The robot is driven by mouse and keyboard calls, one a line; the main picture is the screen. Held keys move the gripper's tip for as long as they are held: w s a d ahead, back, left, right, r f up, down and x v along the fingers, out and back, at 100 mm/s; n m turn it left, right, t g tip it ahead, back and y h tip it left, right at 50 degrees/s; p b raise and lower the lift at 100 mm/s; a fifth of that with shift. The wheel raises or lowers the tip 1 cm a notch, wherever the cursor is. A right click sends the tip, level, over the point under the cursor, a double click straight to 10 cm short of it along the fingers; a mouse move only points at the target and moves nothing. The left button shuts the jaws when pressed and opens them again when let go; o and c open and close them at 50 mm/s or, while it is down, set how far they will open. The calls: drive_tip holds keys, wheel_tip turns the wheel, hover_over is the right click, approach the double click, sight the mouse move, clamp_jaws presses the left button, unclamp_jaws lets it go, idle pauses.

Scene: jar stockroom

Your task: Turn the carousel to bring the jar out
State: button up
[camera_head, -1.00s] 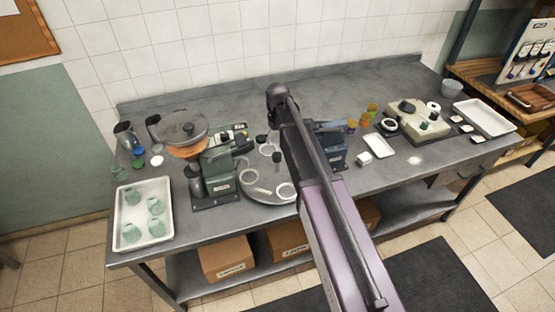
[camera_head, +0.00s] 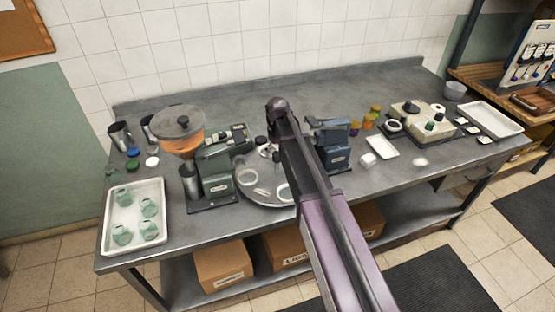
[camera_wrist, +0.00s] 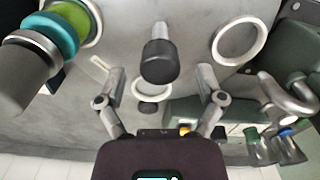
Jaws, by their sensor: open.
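The carousel (camera_head: 262,200) is a flat grey disc on the bench with white rings on it, partly hidden behind my arm in the head view. In the wrist view, its grey top (camera_wrist: 190,45) carries an upright post with a dark knob (camera_wrist: 158,62). A jar-like cylinder with a teal band and grey end (camera_wrist: 50,38) is at the upper left, by a ring with a green inside. It is not visible in the head view. My gripper (camera_wrist: 155,85) is open and empty, its fingers on either side of the dark knob in the picture; whether they are level with it is unclear.
A green machine with an orange hopper (camera_head: 220,165) stands left of the carousel, and a blue machine (camera_head: 333,145) right of it. A white tray of green jars (camera_head: 112,238) is at the left end. Small white dishes and a cream device (camera_head: 425,115) are to the right.

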drive_tip(key=shift+f+b, duration=0.55)
drive_tip(key=shift+f, duration=0.3)
clamp_jaws()
